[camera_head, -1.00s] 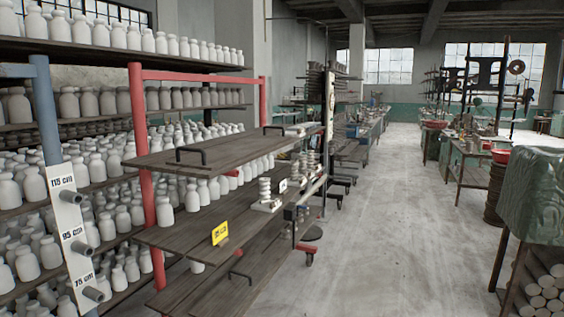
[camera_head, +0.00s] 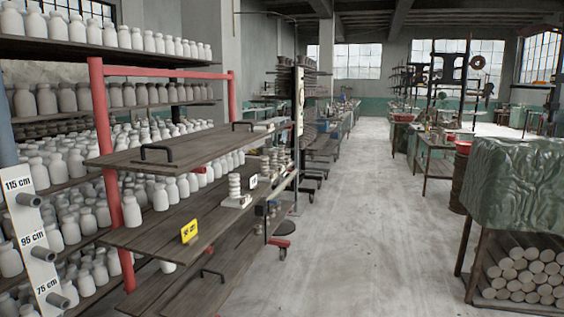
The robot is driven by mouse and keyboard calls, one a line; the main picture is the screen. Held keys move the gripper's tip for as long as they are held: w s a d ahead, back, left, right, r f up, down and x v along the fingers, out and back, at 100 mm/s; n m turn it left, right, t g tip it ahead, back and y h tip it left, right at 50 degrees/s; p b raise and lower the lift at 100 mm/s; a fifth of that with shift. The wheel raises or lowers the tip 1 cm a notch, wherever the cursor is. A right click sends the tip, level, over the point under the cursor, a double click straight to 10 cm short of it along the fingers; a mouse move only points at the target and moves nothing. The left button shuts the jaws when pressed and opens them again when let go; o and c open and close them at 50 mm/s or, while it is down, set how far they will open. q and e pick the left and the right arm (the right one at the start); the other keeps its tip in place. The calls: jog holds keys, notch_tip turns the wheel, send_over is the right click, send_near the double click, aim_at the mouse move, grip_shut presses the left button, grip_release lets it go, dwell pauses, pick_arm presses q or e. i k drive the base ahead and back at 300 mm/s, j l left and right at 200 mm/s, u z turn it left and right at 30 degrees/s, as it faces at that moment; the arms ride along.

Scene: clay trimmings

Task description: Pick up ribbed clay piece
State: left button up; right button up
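A pale ribbed clay piece (camera_head: 235,186) stands upright on a light base near the right end of the middle shelf (camera_head: 145,231) of a wooden rack. More small pale pieces (camera_head: 281,158) stand behind it on the same shelf; their ribbing is hard to make out. A small white tag (camera_head: 253,182) is beside the ribbed piece. Neither of my grippers is in view.
A yellow sign (camera_head: 189,231) stands on the middle shelf. The upper shelf (camera_head: 180,148) has black handles. White bottles (camera_head: 132,209) fill the racks at left. A height-marked post (camera_head: 32,238) is front left. The grey floor aisle (camera_head: 345,220) is clear; a green-draped stand (camera_head: 515,185) is right.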

aim_at(281, 147)
jog(key=i+l+z, duration=0.35)
jog(key=i, duration=0.3)
jog(key=i+z, duration=0.35)
jog(key=i, duration=2.7)
jog(key=l+z, duration=0.05)
jog(key=l, duration=0.1)
